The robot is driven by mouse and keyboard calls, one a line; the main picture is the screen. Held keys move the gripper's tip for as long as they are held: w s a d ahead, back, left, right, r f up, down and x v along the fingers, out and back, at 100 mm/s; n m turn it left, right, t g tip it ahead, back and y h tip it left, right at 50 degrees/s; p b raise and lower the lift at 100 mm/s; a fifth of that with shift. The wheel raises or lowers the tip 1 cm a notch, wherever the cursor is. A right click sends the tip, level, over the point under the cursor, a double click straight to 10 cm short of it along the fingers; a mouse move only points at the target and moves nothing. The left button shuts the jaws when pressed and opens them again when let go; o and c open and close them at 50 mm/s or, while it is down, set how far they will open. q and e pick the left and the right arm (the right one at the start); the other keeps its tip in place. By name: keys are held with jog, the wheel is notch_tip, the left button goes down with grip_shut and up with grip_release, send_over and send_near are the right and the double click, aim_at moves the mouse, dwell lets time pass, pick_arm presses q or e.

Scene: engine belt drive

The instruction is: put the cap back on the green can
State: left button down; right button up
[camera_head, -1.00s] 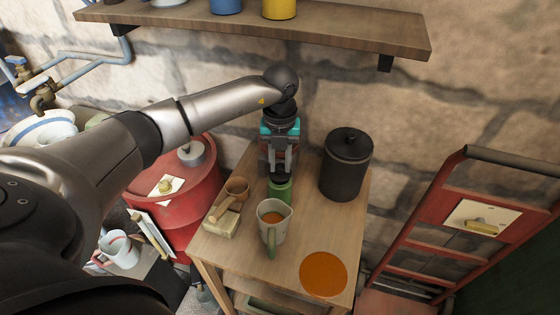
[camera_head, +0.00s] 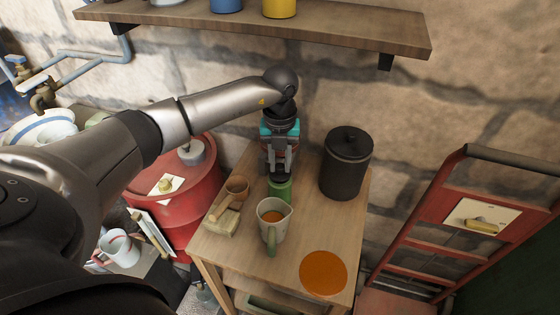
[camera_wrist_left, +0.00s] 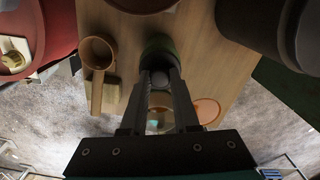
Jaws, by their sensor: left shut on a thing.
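The green can (camera_head: 279,190) stands upright on the small wooden table, behind the grey mug. My left gripper (camera_head: 279,171) points down directly above the can. Its fingers are shut on the small knob of the dark cap (camera_head: 279,179), which is at the can's top. I cannot tell whether the cap is fully seated. In the left wrist view the fingertips (camera_wrist_left: 160,82) meet at a small grey knob, with a dark green round shape (camera_wrist_left: 158,46) just beyond them. My right gripper is not in view.
The grey mug (camera_head: 273,233) of orange liquid stands close in front. A wooden scoop (camera_head: 237,187) and pale block (camera_head: 221,223) are left. A black lidded canister (camera_head: 346,170) is right. An orange disc (camera_head: 323,273) lies at the front right. A shelf (camera_head: 250,25) is above.

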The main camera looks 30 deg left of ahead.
pick_arm(q)
jog(key=shift+f, duration=0.5)
jog(key=c, duration=0.6)
grip_release()
